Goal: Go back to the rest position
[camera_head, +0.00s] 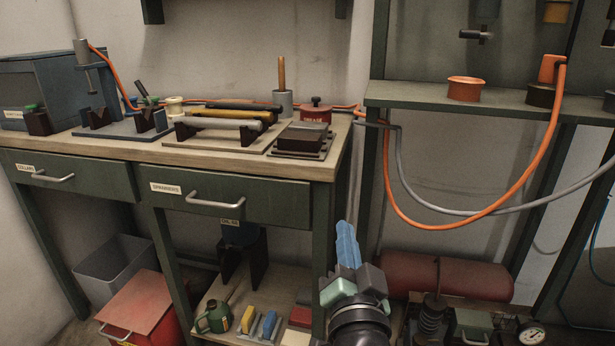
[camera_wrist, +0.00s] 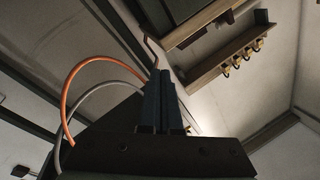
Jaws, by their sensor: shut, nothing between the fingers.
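My gripper (camera_head: 347,243) stands in front of the workbench's right end in the head view, with its blue fingers pointing up. The fingers are together, with nothing between them. In the wrist view my gripper (camera_wrist: 160,75) shows as two dark fingers side by side, closed and empty. It touches nothing that I can see. The lower arm is cut off by the bottom edge of the head view.
The workbench (camera_head: 250,165) at left holds several tools and fixtures. An orange hose (camera_head: 440,226) and a grey hose (camera_head: 450,210) hang right of my gripper, below a green shelf (camera_head: 420,97). A red tank (camera_head: 450,277) lies low at right. A wall rack (camera_wrist: 220,40) shows in the wrist view.

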